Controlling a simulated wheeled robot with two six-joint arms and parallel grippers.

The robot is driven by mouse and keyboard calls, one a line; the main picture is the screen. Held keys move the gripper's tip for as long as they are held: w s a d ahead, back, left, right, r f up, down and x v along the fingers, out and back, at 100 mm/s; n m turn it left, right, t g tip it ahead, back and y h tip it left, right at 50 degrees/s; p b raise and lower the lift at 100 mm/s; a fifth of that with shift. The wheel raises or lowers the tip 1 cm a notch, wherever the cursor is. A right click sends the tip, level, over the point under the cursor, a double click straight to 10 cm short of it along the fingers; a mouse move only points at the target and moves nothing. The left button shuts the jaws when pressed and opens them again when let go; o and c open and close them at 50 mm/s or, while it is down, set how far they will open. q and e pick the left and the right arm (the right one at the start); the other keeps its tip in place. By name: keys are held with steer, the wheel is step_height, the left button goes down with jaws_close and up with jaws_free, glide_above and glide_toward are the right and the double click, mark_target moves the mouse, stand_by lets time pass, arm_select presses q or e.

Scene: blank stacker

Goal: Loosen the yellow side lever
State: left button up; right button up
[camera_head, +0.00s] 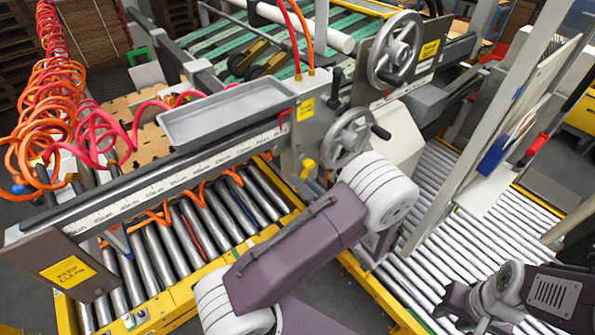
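The yellow side lever (307,168) is a small yellow handle on the grey machine post, below a yellow label and left of the lower handwheel (350,138). My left arm rises from the bottom centre, and its pale wrist joint is right of the lever and below this handwheel. A gap shows between the lever and that wrist. My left gripper is mostly hidden behind the arm; I cannot make out its fingertips. My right arm is at the bottom right, over the right rollers, far from the lever. Its fingertips cannot be made out.
A grey tray (225,112) sits on the crossbeam (150,190). Coiled red and orange hoses (60,120) hang at left. A larger handwheel (395,48) is above. Roller conveyors (180,235) lie below, and a slanted metal frame (465,130) stands at right.

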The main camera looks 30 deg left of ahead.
arm_select(q)
step_height(320, 180, up, 4)
steer(key=s+m+p, duration=0.2)
steer(key=m+p, duration=0.8)
steer(key=p, duration=0.1)
steer(key=v, duration=0.8)
steer(key=shift+s+f, duration=0.2)
steer(key=shift+s, duration=0.05)
stand_by(0.6)
steer(key=shift+n, duration=0.3)
